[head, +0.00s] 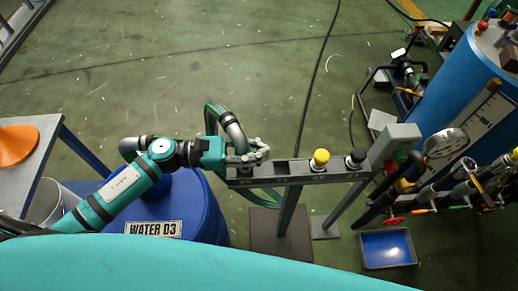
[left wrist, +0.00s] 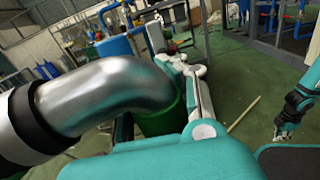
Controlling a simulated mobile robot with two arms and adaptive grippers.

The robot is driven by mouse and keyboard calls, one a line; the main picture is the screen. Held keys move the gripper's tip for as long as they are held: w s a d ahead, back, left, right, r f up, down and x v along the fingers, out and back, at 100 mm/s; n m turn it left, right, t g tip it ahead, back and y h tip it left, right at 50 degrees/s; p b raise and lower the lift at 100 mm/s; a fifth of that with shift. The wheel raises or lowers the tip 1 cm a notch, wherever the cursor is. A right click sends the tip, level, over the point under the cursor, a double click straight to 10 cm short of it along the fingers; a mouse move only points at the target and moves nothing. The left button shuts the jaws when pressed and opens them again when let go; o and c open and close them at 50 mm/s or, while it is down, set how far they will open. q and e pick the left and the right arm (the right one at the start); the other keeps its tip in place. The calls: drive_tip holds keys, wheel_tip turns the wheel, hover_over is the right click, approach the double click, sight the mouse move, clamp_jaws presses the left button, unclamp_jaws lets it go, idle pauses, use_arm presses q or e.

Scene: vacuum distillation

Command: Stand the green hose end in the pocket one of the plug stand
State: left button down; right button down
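That gripper appears shut on the hose end, at the left end of the plug stand (head: 338,178). The fingers cover that end of the rail, so I cannot tell whether the hose tip is inside pocket one. Open slots show just right of the gripper. My right gripper (left wrist: 283,131) appears small in the left wrist view; its fingers are unclear.
A yellow plug (head: 320,157) and a black plug (head: 356,157) stand farther right on the rail. A grey box (head: 395,142), gauge (head: 446,143) and piping lie beyond. The blue WATER D3 drum (head: 203,215) stands below my left arm. A blue tray (head: 387,247) lies on the floor.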

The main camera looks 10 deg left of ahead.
drive_tip(key=shift+f, duration=0.25)
idle(0.7)
use_arm(q)
drive_tip(key=shift+b, duration=0.3)
use_arm(e)
drive_tip(key=shift+d+f, duration=0.1)
use_arm(q)
drive_tip(key=shift+f, duration=0.1)
use_arm(e)
drive_tip(key=shift+f, duration=0.1)
use_arm(q)
drive_tip(key=shift+a+f+b, duration=0.1)
drive_tip(key=shift+f+b, duration=0.25)
drive_tip(key=shift+b, duration=0.1)
use_arm(e)
drive_tip(key=shift+f, duration=0.35)
use_arm(q)
drive_tip(key=shift+f+b, duration=0.3)
drive_tip(key=shift+b, duration=0.05)
use_arm(e)
drive_tip(key=shift+f, duration=0.35)
use_arm(q)
drive_tip(key=shift+f+b, duration=0.5)
use_arm(e)
drive_tip(key=shift+s+f, duration=0.1)
drive_tip(key=shift+f, duration=0.4)
drive_tip(key=shift+w, duration=0.2)
